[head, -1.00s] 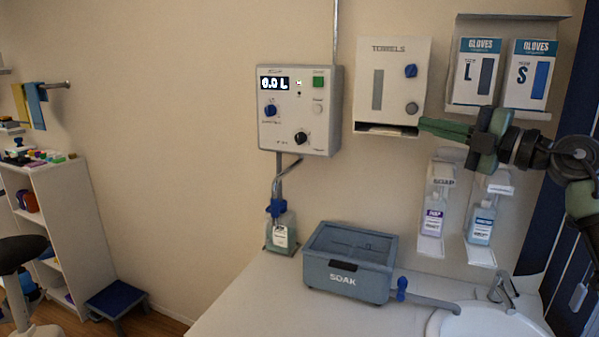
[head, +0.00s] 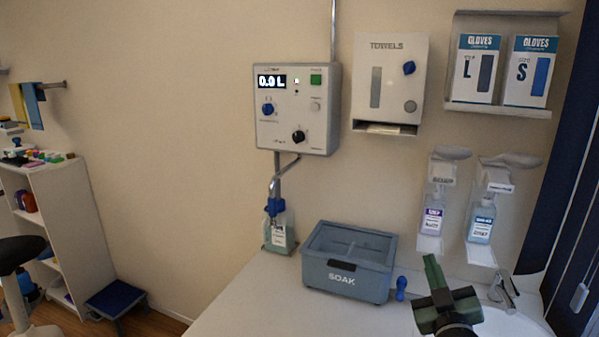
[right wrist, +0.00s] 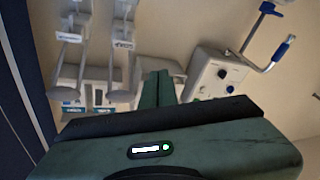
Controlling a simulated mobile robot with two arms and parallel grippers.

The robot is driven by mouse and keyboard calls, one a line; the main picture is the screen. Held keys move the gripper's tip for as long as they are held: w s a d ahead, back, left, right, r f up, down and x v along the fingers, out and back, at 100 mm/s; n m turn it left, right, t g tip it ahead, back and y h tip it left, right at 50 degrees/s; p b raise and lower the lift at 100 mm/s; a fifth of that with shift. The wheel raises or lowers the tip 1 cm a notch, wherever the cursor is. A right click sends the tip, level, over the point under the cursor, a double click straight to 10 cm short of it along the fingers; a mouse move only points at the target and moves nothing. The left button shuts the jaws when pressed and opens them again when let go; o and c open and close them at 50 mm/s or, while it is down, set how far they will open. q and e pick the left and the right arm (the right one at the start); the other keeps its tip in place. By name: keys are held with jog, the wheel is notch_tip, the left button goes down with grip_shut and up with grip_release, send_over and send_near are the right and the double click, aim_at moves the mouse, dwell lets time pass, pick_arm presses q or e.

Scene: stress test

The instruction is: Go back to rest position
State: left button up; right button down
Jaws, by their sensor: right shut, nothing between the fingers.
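My right gripper (head: 434,274) is low at the bottom right of the head view, in front of the sink, with its green fingers pointing up and together. It is shut and holds nothing. In the right wrist view its green fingers (right wrist: 158,88) meet in the middle, with the wall fittings beyond them. It appears apart from everything around it. My left gripper is not in the head view.
A blue-grey SOAK box (head: 347,283) stands on the counter (head: 250,300) to the left of the gripper. The sink (head: 500,322) and tap (head: 502,290) are beside it. Soap dispensers (head: 433,210), a towel dispenser (head: 390,85), glove boxes (head: 478,70) and a control panel (head: 297,110) are on the wall.

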jog(key=s+a+f+m+g, duration=0.3)
jog(key=s+f+g, duration=0.9)
jog(key=s+f, duration=1.15)
jog(key=s+a+f+n+g+y, duration=0.1)
jog(key=s+a+f+g, duration=0.15)
jog(key=s, duration=0.35)
jog(key=s+a+f+g+y, duration=0.1)
jog(key=s+f+g, duration=0.1)
jog(key=s+f, duration=0.25)
notch_tip(320, 180, down, 26)
jog(key=s+b, duration=0.1)
jog(key=b, duration=0.2)
jog(key=s+d+f+g+b, duration=0.2)
jog(key=s+d+f, duration=0.1)
jog(key=s+f, duration=1.4)
notch_tip(320, 180, down, 4)
jog(key=shift+s+r+b, duration=0.1)
jog(key=shift+s+b, duration=0.3)
